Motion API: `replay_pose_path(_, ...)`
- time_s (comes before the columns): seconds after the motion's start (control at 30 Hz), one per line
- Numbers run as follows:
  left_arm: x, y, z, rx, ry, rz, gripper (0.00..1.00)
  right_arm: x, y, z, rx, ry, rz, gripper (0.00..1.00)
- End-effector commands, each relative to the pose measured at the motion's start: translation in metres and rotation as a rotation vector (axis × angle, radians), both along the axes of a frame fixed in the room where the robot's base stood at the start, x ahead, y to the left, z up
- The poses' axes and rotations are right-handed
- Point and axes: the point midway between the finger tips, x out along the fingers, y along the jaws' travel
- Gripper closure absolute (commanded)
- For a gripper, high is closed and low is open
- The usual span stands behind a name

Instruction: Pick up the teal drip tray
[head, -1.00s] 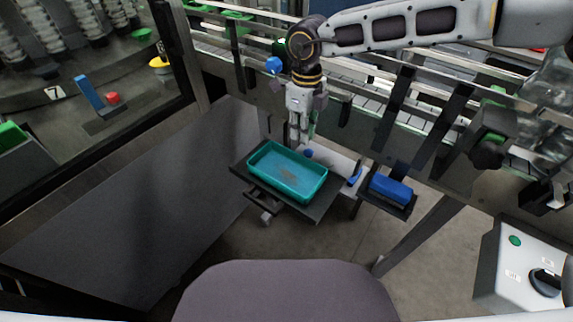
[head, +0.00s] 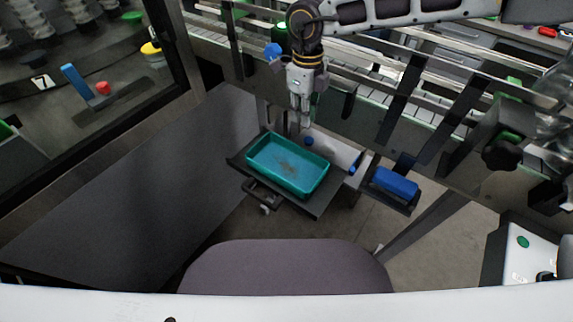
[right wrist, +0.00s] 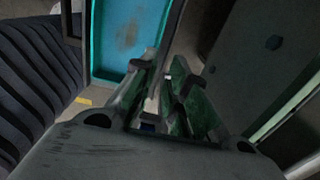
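The teal drip tray (head: 288,166) is a shallow open rectangular box with a brownish stain on its floor. It rests on a dark flat platform (head: 316,207) in the middle of the head view. It also shows at the upper left of the right wrist view (right wrist: 128,38). My right gripper (head: 300,124) points down just beyond the tray's far side, apart from it in the head view. In the right wrist view its two fingers (right wrist: 161,68) stand a narrow gap apart beside the tray's edge, with nothing seen between them. My left gripper is out of view.
A blue block (head: 395,181) sits on a small dark holder right of the tray. A conveyor with rails and dark brackets (head: 402,98) runs behind. A grey panel (head: 120,200) lies to the left. A control box with a green button (head: 523,242) stands at lower right.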

Motion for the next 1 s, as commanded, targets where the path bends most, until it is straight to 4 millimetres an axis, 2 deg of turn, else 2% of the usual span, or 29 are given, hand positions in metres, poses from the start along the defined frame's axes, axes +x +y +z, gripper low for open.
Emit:
replay_pose_path(0.27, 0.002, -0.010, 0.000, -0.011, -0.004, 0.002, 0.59, -0.001, 0.001, -0.029, -0.002, 0.003, 0.002, 0.85)
replay_pose_path(0.6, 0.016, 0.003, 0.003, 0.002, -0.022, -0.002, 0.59, 0.000, 0.001, -0.071, -0.001, 0.001, 0.001, 0.85)
replay_pose_path(0.8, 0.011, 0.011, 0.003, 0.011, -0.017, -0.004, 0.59, 0.000, 0.001, -0.083, 0.000, 0.000, 0.000, 0.85)
replay_pose_path(1.0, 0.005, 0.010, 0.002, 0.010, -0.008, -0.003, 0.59, 0.000, 0.001, -0.083, 0.000, 0.000, 0.000, 0.85)
